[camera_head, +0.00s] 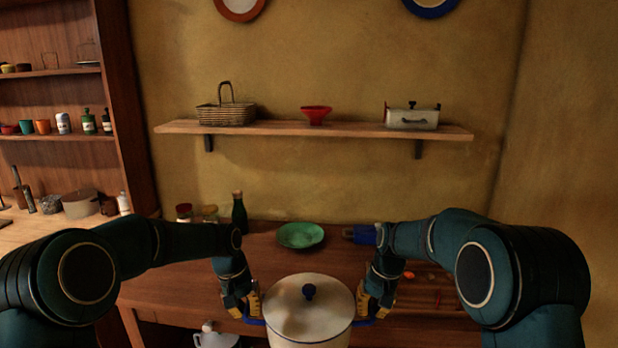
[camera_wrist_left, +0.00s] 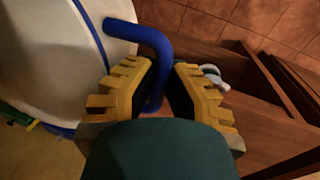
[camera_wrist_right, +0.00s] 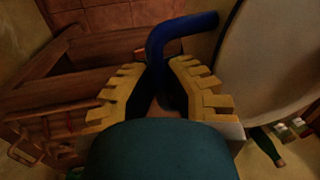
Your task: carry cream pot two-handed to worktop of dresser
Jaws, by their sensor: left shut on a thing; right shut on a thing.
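The cream pot (camera_head: 310,322), with a lid and a dark blue knob, is at the bottom centre of the head view, upright in front of a wooden table. My left gripper (camera_head: 252,306) is shut on its left blue handle, which shows between the yellow fingers in the left wrist view (camera_wrist_left: 150,40). My right gripper (camera_head: 364,304) is shut on the right blue handle, seen in the right wrist view (camera_wrist_right: 170,40). The pot's bottom is out of the head view. The dresser (camera_head: 130,100) stands at the left; its worktop (camera_head: 22,232) is partly hidden by my left arm.
The table (camera_head: 190,285) holds a green plate (camera_head: 301,235), a dark bottle (camera_head: 239,213), jars and small items. A grey pot (camera_head: 81,203) and other items stand at the back of the worktop. A wall shelf (camera_head: 270,128) is above. A white kettle-like vessel (camera_head: 215,338) sits low under the table.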

